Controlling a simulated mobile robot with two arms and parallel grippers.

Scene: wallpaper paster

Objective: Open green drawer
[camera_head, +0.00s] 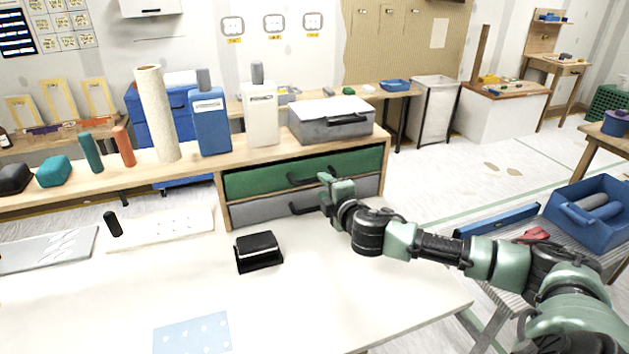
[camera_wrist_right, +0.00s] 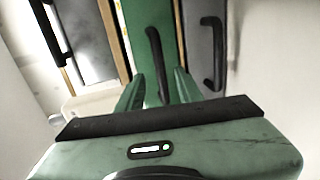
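The green drawer (camera_head: 258,178) is the upper drawer of a wooden cabinet, and its front looks flush with the frame. Its black handle (camera_head: 300,180) is partly hidden by my right gripper (camera_head: 328,182), which is at the handle's right end. In the right wrist view, the green drawer (camera_wrist_right: 148,18) fills the middle, and its black handle (camera_wrist_right: 153,50) runs down between the two fingers of my right gripper (camera_wrist_right: 157,90). The fingers are spread, with a gap on both sides of the handle. My left gripper is in neither view.
A grey drawer (camera_head: 260,210) with a black handle (camera_wrist_right: 213,55) lies below the green one. A grey case (camera_head: 318,128) stands on the cabinet top. A black box-shaped object (camera_head: 258,252) lies on the white table (camera_head: 330,290), whose surface in front of the drawers is mostly clear.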

